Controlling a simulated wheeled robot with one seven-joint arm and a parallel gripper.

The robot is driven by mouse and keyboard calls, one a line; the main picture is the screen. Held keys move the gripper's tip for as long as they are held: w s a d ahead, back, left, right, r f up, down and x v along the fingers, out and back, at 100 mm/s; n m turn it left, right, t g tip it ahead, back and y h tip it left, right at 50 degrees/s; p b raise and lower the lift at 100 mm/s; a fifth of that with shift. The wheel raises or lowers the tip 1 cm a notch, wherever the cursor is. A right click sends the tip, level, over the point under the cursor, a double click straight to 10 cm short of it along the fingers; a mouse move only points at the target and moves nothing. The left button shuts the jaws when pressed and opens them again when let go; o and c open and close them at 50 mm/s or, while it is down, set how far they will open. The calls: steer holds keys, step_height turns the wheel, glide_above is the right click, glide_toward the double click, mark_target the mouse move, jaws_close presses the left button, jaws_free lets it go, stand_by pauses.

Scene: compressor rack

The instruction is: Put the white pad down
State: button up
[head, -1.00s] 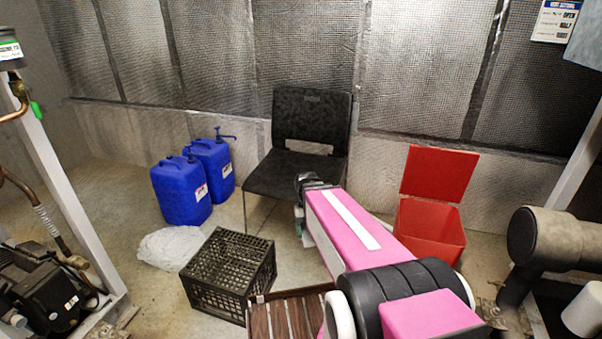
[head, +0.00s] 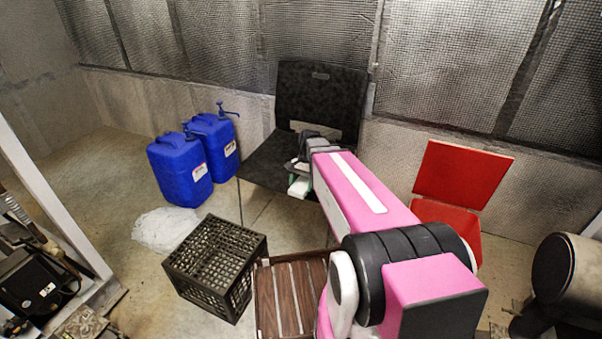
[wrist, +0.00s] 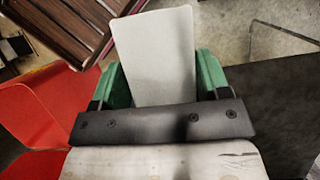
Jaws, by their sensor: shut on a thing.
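The white pad (wrist: 157,60) is held between the green fingers of my gripper (wrist: 160,78) in the wrist view. In the head view, my gripper (head: 302,181) is at the end of the pink arm, over the front part of the black chair's seat (head: 262,163). A small bit of the white pad (head: 299,187) shows below it. The arm hides part of the seat. In the wrist view, the floor and a slatted wooden surface lie beyond the pad. I cannot tell how high the pad is above the seat.
A black crate (head: 217,262) and a slatted wooden piece (head: 290,298) stand in front of the chair. Two blue jugs (head: 180,172) and a crumpled clear bag (head: 165,228) are at the left.

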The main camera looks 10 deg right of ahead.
steer(key=w+a+r+m+t+y, duration=0.1)
steer(key=w+a+m+t, duration=0.25)
steer(key=w+m, duration=0.55)
steer(key=w+a+r+m+t, duration=0.1)
steer(key=w+a+m+t, duration=0.25)
steer(key=w+m, duration=0.55)
steer(key=shift+n+g, duration=0.3)
steer(key=shift+g, duration=0.1)
steer(key=w+d+f, duration=0.1)
steer(key=d+f, duration=0.1)
steer(key=d, duration=0.1)
steer(key=w+d+f, duration=0.1)
steer(key=d+f, duration=0.1)
steer(key=d, duration=0.2)
steer(key=w+d+f, duration=0.1)
steer(key=d+f, duration=0.1)
steer(key=d, duration=0.1)
steer(key=shift+d+f, duration=0.25)
steer(key=shift+f, duration=2)
steer(key=shift+f, duration=0.35)
